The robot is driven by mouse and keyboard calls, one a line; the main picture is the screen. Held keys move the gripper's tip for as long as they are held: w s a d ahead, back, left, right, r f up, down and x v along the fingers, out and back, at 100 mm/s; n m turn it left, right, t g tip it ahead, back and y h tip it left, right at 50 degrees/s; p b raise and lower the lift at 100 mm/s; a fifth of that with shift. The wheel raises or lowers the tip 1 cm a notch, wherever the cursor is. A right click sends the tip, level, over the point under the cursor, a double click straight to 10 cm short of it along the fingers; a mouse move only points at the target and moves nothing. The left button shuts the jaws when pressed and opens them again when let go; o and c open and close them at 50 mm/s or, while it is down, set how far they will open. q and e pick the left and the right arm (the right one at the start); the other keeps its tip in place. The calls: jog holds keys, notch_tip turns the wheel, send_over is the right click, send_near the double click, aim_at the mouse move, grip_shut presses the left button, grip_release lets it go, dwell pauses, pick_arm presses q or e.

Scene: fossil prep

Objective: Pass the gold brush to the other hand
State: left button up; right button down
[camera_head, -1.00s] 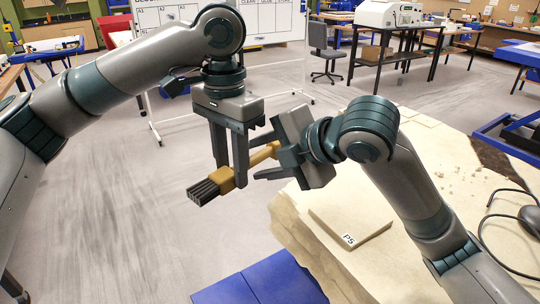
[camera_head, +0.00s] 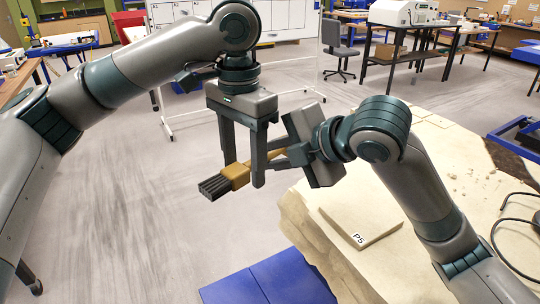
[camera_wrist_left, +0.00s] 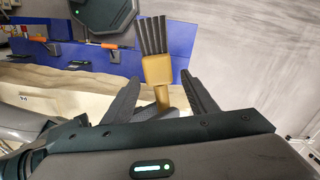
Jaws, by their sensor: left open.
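The gold brush (camera_head: 236,175) has a gold body and dark bristles that point to the lower left in the head view. My left gripper (camera_head: 244,174) points down with its fingers apart on either side of the brush. In the left wrist view the brush (camera_wrist_left: 158,70) stands between the open fingers, with visible gaps to both. My right gripper (camera_head: 272,162) comes in from the right and is shut on the brush's handle. The handle's end is hidden by the right gripper.
A pale stone-like block (camera_head: 435,215) fills the lower right, with a flat slab marked P5 (camera_head: 360,222) on it. A blue mat (camera_head: 268,283) lies below the brush. A black cable (camera_head: 503,228) lies at the right. Orange-handled tools (camera_wrist_left: 103,45) lie on blue in the wrist view.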

aim_at(244, 165)
pick_arm(q)
notch_tip(244, 165, up, 12)
dwell(0.7)
jog(key=shift+w, duration=0.1)
